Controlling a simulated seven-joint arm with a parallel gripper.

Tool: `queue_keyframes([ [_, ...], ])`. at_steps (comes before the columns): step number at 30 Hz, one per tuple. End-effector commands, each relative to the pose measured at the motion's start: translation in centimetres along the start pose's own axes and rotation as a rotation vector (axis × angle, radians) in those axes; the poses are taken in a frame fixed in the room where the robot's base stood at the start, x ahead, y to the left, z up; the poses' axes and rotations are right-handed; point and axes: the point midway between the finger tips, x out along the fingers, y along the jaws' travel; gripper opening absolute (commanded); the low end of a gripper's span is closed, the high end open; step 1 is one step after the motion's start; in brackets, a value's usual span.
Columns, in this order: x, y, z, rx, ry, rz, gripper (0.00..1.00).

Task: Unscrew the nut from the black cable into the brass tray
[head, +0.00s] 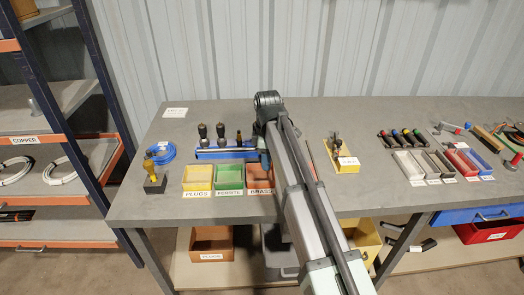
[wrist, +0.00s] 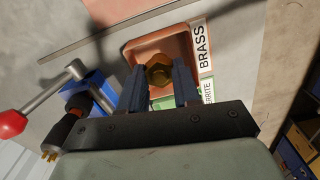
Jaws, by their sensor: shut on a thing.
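My gripper (wrist: 159,88) is shut on a brass hex nut (wrist: 159,73), which sits between the fingertips in the wrist view. The nut is seen against the inside of the orange brass tray (wrist: 187,40), so it is over or in it; its height is unclear. In the head view my arm covers the fingers and nut and part of the brass tray (head: 260,190). A black cylindrical piece with brass-coloured prongs (wrist: 65,130) shows at the lower left of the wrist view, beside a blue block (wrist: 97,88). I cannot tell whether it belongs to the black cable.
The yellow plugs tray (head: 198,186) and green ferrite tray (head: 229,186) stand left of the brass tray. Black-topped pieces (head: 220,128) stand behind them. A lever with a red knob (wrist: 12,123) is near the blue block. The front bench edge is clear.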

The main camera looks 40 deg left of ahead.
Motion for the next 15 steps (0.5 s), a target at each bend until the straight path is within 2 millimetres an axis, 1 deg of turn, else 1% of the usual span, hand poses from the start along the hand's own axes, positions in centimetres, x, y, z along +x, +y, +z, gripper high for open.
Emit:
queue_keyframes([
  [8, 1.1, -0.1, 0.1, -0.01, 0.0, 0.0, 0.0],
  [15, 2.7, -0.1, 0.1, -0.009, 0.0, 0.0, 0.0],
])
